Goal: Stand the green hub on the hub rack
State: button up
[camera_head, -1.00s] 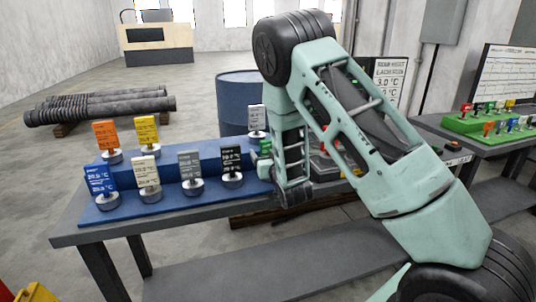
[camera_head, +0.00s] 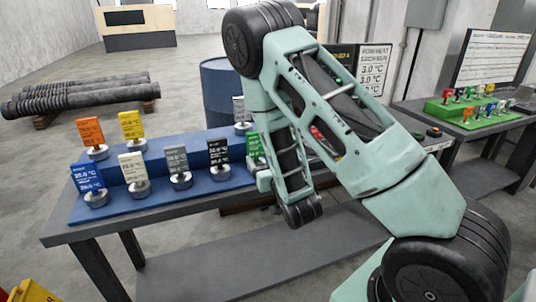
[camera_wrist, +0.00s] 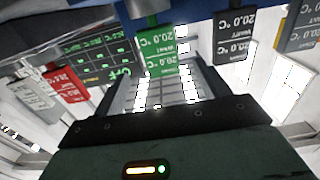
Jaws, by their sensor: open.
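The green hub is a green temperature tag (camera_head: 256,146) at the right end of the blue stepped hub rack (camera_head: 150,205). It appears upright, level with the neighbouring black hub (camera_head: 218,158). My wrist hides its base, so I cannot tell whether it touches the rack. In the wrist view the green tag (camera_wrist: 160,50) appears upside down, ahead of my gripper (camera_wrist: 165,82). The jaws are open and I see nothing clamped between them. In the head view my wrist and arm mostly hide the gripper.
Orange (camera_head: 91,132), yellow (camera_head: 131,126), blue (camera_head: 88,178), cream (camera_head: 132,168) and grey (camera_head: 176,160) hubs stand on the rack; a white one (camera_head: 240,108) is behind. A blue barrel (camera_head: 218,85) stands behind the table. A green board (camera_head: 470,110) with small pieces is at right.

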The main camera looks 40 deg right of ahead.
jog(key=shift+s+a+p, duration=0.1)
jog(key=shift+s+p, duration=0.4)
jog(key=shift+s, duration=0.05)
jog(key=shift+w+a, duration=0.1)
jog(key=a+g+y, duration=0.5)
jog(key=a, duration=0.7)
jog(key=s+a+n+g+y, duration=0.2)
jog(key=s+a+n+g, duration=0.3)
jog(key=a, duration=0.6)
jog(key=s+a+r+n+g, duration=0.1)
jog(key=s+r+n+g, duration=0.2)
jog(key=s, duration=0.8)
jog(key=s+a+r+n+g+h, duration=0.1)
jog(key=s+r+g, duration=0.3)
jog(key=s, duration=0.8)
jog(key=shift+a+r+n, duration=0.3)
jog(key=shift+r+n, duration=0.2)
jog(key=shift+n, duration=0.4)
